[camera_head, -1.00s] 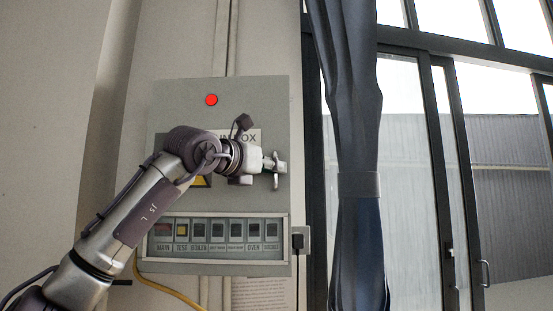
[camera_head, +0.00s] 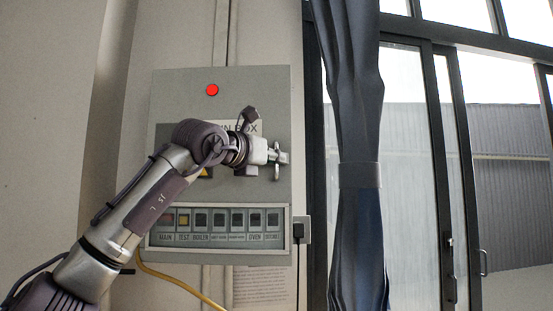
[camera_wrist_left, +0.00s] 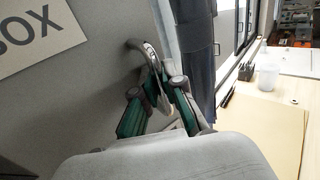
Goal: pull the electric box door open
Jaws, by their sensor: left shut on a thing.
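The grey electric box (camera_head: 270,92) hangs on the wall in the head view, with a red light (camera_head: 212,90) at its top and a row of switches behind a window at its bottom. Its door appears flush with the box. My left gripper (camera_head: 277,160) is at the right side of the door. In the left wrist view the gripper (camera_wrist_left: 158,95) is shut on the curved metal door handle (camera_wrist_left: 140,46), its green-padded fingers on either side. The arm hides the middle of the door and part of its label. My right gripper is not in view.
A dark blue curtain (camera_head: 358,130) hangs just right of the box, before glass doors (camera_head: 405,150). A black plug (camera_head: 299,232) sits by the box's lower right edge. A yellow cable (camera_head: 180,287) runs below. A table (camera_wrist_left: 250,125) shows in the wrist view.

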